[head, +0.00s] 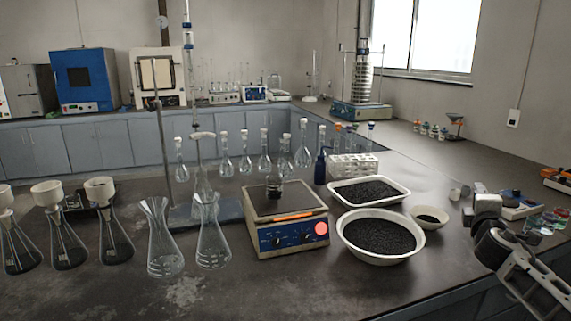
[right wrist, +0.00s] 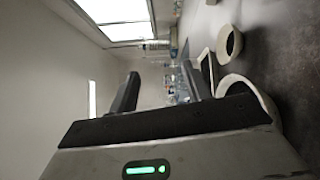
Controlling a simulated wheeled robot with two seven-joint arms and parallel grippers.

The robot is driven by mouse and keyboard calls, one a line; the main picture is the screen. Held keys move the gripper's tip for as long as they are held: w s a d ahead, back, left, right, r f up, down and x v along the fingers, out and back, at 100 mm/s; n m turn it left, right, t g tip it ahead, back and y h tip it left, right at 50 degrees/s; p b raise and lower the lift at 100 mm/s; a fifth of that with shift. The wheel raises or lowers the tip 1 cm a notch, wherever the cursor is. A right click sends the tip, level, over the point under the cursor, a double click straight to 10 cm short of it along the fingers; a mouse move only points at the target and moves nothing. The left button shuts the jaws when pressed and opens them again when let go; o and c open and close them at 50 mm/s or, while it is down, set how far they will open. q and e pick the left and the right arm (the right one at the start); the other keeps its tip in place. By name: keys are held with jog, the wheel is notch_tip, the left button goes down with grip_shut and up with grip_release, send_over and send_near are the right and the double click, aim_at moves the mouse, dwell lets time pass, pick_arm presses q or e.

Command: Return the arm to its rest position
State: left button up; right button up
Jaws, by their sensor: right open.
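My right arm comes in at the right of the head view, with my right gripper (head: 485,198) above the right part of the bench. In the right wrist view, its two dark fingers (right wrist: 158,88) stand apart with nothing between them. The gripper is to the right of the small white dish (head: 429,217) and touches nothing that I can see. My left arm and left gripper are not in view. The sieve shaker (head: 362,110) with its stack of metal sieves stands on the far bench by the window.
A white bowl of black granules (head: 381,238) and a white tray of black granules (head: 369,191) are left of my gripper. A hotplate stirrer (head: 288,231) and several glass flasks stand farther left. Small dishes (head: 546,222) lie to the right, near the arm.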

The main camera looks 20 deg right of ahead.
jog(key=w+a+f+m+t+y, duration=0.2)
jog(key=w+a+f+m+y, duration=0.15)
jog(key=a+m+y, duration=0.3)
jog(key=s+a+f+g+y, duration=0.15)
jog(key=s+a+f, duration=0.25)
jog(key=a+f, duration=0.45)
jog(key=s+a+f+g+y, duration=0.1)
jog(key=s+a+f+y, duration=0.15)
jog(key=a+f, duration=0.55)
jog(key=s+a+f+m+g+y, duration=0.1)
jog(key=s+a+f, duration=0.4)
jog(key=s+a, duration=0.5)
jog(key=s+a+f+m+g+y, duration=0.1)
jog(key=s+a+f, duration=0.4)
jog(key=s+a, duration=0.6)
jog(key=shift+a+f+m+g+y, duration=0.3)
jog(key=shift+a+g+y, duration=0.35)
jog(key=shift+a+y, duration=0.3)
